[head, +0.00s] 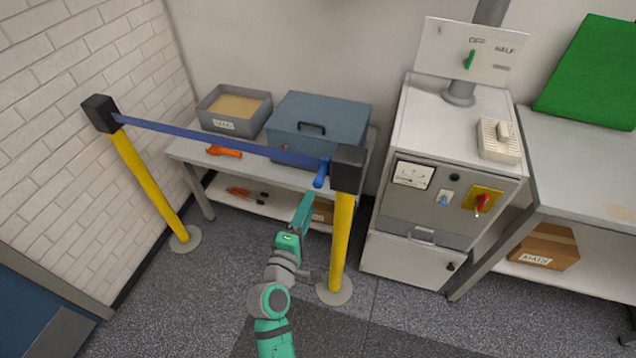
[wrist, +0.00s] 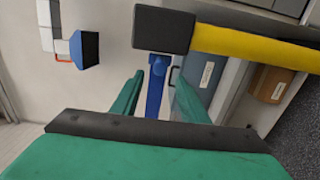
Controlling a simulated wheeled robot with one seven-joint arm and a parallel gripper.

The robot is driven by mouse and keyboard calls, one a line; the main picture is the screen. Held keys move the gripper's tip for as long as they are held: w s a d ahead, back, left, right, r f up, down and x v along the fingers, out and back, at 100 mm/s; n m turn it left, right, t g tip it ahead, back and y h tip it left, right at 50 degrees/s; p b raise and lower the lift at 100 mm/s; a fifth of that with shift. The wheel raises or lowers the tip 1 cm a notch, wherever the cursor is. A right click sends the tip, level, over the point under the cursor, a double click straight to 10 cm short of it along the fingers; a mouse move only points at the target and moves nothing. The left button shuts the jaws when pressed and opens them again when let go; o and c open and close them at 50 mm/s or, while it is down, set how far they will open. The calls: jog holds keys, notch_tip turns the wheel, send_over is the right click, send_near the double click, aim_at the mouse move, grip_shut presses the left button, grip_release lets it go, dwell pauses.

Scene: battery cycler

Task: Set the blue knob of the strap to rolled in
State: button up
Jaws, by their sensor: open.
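The blue strap (head: 215,139) is stretched between two black post heads on yellow posts. Its blue knob (head: 321,176) sits at the right post head (head: 349,168), at the strap's right end. My gripper (head: 304,205) is just below and left of the knob in the head view, apart from it. In the wrist view the knob (wrist: 158,66) shows under the black head (wrist: 163,30), with the blue strap (wrist: 154,98) running between my fingers' outlines. My gripper (wrist: 157,85) is open and holds nothing.
The right yellow post (head: 341,235) stands close beside my arm. Behind the strap is a bench with a blue case (head: 325,120) and a grey bin (head: 233,109). A grey cabinet (head: 425,195) with switches stands to the right. The left post (head: 150,185) stands near the brick wall.

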aim_at(317, 186)
jog(key=x, duration=0.9)
jog(key=shift+f, duration=0.1)
grip_shut()
